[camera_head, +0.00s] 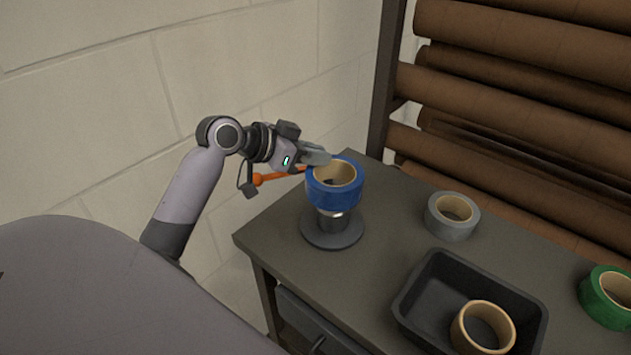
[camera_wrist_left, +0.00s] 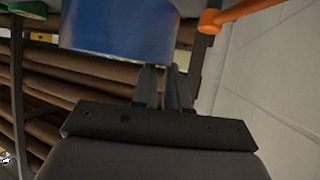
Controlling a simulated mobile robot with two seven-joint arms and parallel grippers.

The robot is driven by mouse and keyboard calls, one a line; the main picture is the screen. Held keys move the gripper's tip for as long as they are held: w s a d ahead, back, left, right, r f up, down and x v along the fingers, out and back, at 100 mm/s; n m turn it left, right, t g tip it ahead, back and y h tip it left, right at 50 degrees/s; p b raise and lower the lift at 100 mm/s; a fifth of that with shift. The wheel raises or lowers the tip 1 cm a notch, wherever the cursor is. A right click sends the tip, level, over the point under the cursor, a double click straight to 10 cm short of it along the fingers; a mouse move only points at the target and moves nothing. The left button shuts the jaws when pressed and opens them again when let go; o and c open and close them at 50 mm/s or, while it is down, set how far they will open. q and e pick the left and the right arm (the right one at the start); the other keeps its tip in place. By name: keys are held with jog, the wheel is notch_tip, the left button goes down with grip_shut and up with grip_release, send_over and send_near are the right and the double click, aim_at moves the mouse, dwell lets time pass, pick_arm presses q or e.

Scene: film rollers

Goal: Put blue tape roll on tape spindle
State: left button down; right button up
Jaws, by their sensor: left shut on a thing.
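The blue tape roll (camera_head: 333,192) is at the far left part of the table, directly over the tape spindle (camera_head: 332,234), a grey round base with a short post. Part of the post shows below the roll, so the roll is high on it or just above it; I cannot tell which. My left gripper (camera_head: 318,158) is shut on the roll's wall at its back left edge. In the left wrist view the blue roll (camera_wrist_left: 125,30) fills the top, with the fingers (camera_wrist_left: 165,85) against it. My right gripper is not in view.
A grey tape roll (camera_head: 452,215) stands right of the spindle. A black tray (camera_head: 425,295) holds a tan roll (camera_head: 483,328) at the front. A green roll (camera_head: 606,297) is at the right. An orange rod (camera_head: 278,176) is beside the gripper. Brown film rolls (camera_head: 480,70) rack up behind.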

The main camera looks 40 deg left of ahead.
pick_arm(q)
jog(key=shift+f, duration=3.15)
jog(key=shift+f+b, duration=0.5)
jog(key=shift+f, duration=0.1)
jog(key=c, duration=1.1)
grip_release()
jog(key=shift+f, duration=0.1)
jog(key=shift+c, duration=0.2)
jog(key=shift+d, duration=0.15)
